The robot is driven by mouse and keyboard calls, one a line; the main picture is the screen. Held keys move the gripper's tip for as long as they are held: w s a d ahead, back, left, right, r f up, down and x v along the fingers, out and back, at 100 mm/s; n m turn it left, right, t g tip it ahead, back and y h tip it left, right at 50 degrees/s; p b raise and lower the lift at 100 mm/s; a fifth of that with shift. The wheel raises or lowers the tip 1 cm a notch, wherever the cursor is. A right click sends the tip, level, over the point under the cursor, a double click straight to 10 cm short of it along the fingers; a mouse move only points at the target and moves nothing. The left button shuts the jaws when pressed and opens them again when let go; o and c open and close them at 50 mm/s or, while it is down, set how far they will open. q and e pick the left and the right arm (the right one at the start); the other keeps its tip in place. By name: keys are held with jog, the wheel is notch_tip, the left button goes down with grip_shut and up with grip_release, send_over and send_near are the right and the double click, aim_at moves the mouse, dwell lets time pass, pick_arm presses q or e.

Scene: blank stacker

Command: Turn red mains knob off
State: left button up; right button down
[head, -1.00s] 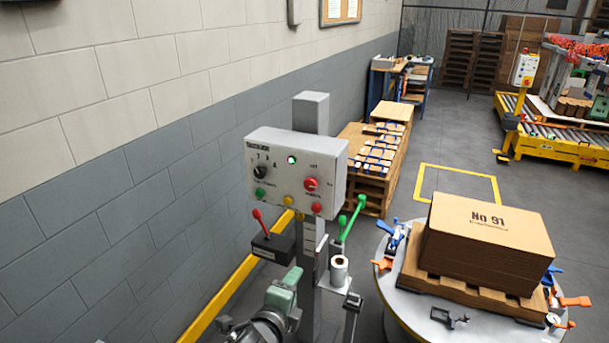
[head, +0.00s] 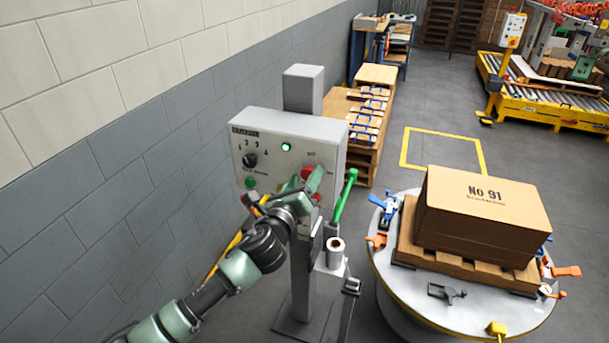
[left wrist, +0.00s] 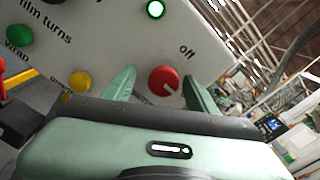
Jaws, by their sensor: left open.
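The control box (head: 272,137) is a white panel on a grey post. Its red mains knob (left wrist: 164,80) shows in the left wrist view below the word "off", its white pointer line aimed down and to the right. In the head view the red knob (head: 308,172) is partly covered by my gripper. My left gripper (left wrist: 160,82) is open, with one green finger on each side of the knob in the picture; I cannot tell whether they touch it. A green lamp (head: 286,147) is lit on the panel. My right gripper is not in view.
A black selector knob (head: 250,160) and green button (head: 250,183) sit on the panel's left. A green lever (head: 344,194) stands right of the post, near a white roll (head: 335,252). The turntable (head: 420,283) bears a pallet of cartons (head: 483,220). The wall runs along the left.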

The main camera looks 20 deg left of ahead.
pick_arm(q)
jog(key=shift+d+r, duration=0.15)
jog(key=shift+c, duration=0.9)
jog(key=c, duration=1)
grip_shut()
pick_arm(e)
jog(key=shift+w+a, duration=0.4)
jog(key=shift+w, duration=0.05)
